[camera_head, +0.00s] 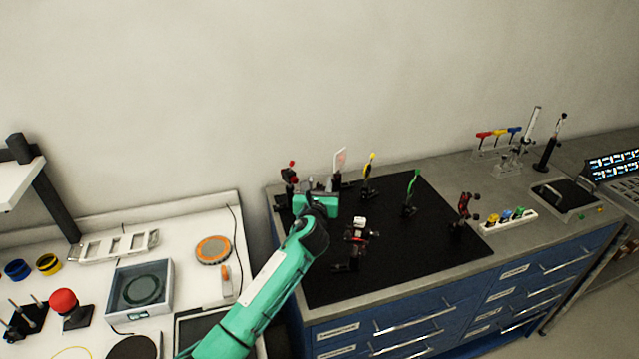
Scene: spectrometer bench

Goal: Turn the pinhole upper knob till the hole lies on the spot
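My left arm comes in from the lower left, and my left gripper (316,203) is at the back left part of the black breadboard (392,262). Its fingers are too small and partly hidden by the wrist, so I cannot tell if they are open or touching anything. Just left of it stands a dark mount with red knobs (290,174). Just behind it stands a pale upright plate (340,159) with a faint reddish mark. I cannot tell which mount is the pinhole, and no hole or upper knob can be made out. My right gripper is not in view.
A yellow-topped post (369,172), a green post (411,190), a dark red mount (465,208) and a low black mount (357,237) stand on the breadboard. A white bench (190,226) with trays and a red knob (63,301) is at left.

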